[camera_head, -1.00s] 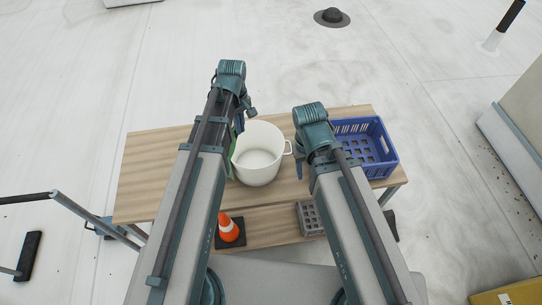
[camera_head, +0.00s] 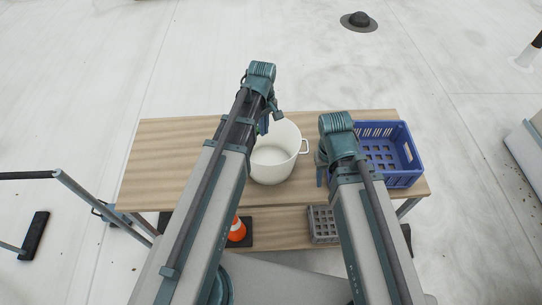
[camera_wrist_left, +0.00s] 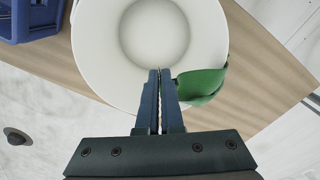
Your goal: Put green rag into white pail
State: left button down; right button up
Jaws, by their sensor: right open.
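The white pail (camera_head: 274,172) stands upright on the wooden table, and its open mouth shows from above. My left gripper (camera_head: 265,126) is over the pail's left part. In the left wrist view, my left gripper's fingers (camera_wrist_left: 161,98) lie close together in front of the pail (camera_wrist_left: 95,45), and I see no green in the narrow gap between them. The green rag (camera_wrist_left: 202,84) lies across the pail's rim in that view, just right of the fingers; its contact with the rim is unclear. In the head view the rag is hidden. My right gripper (camera_head: 321,172) is right of the pail, apart from it.
A blue crate (camera_head: 408,170) stands at the table's right end, with its other side (camera_wrist_left: 30,22) in the left wrist view. The wooden table (camera_head: 160,165) is clear at left. A traffic cone (camera_head: 237,232) and grey crate (camera_head: 322,224) are on the lower shelf.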

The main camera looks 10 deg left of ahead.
pick_arm(q)
notch_tip(320, 180, down, 2)
jog(key=shift+f+b, duration=0.1)
jog(key=shift+b, duration=0.5)
pick_arm(e)
notch_tip(320, 180, down, 2)
jog(key=shift+f, duration=0.1)
pick_arm(q)
jog(key=c, duration=1)
grip_release()
jog(key=shift+o, duration=0.4)
jog(key=o, duration=0.5)
jog(key=shift+o, duration=0.3)
jog(key=o, duration=0.4)
jog(key=shift+c, duration=0.2)
